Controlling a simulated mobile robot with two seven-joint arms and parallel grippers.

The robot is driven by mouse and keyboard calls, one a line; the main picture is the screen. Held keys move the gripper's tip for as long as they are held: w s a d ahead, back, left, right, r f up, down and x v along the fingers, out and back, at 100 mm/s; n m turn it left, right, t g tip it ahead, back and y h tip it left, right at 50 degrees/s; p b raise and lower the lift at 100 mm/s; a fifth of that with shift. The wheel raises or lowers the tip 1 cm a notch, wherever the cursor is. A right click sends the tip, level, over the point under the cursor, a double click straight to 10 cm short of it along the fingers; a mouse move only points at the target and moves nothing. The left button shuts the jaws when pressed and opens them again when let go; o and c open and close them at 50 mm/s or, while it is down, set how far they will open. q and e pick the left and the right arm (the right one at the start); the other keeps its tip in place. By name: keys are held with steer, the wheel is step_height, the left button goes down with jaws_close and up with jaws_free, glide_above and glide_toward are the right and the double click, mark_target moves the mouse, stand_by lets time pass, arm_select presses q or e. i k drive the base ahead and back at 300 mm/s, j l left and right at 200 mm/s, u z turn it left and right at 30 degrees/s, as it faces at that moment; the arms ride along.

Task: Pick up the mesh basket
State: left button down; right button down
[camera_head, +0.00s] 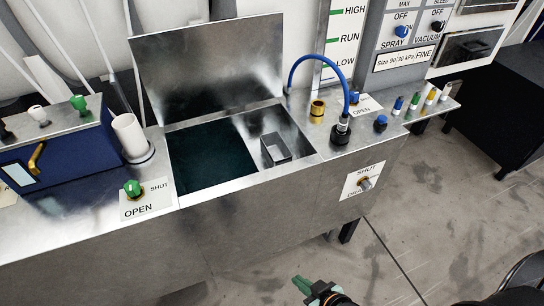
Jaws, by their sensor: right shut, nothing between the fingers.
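A small grey open-topped rectangular container (276,150), which looks like the mesh basket, stands in the right bay of the steel bench. Its mesh is too small to make out. My right gripper (305,286), with green fingers, is at the bottom of the view, in front of the bench and well apart from the basket. It is shut and empty. My left gripper is out of view.
A raised steel lid (208,62) stands behind a dark-filled tank (212,158) left of the basket. A blue hose (318,57) arches to a black fitting (341,132) on the right. A white cylinder (130,136) stands at left. The floor (440,220) at right is clear.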

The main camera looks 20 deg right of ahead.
mark_target(275, 151)
steer(key=i+l, duration=0.1)
steer(key=l, duration=0.3)
steer(key=i+l, duration=0.15)
steer(key=l, duration=0.25)
steer(key=i+l, duration=0.1)
steer(key=l, duration=0.3)
steer(key=i+l+u, duration=0.15)
steer(key=l, duration=0.25)
steer(key=l+u, duration=0.2)
steer(key=l, duration=0.2)
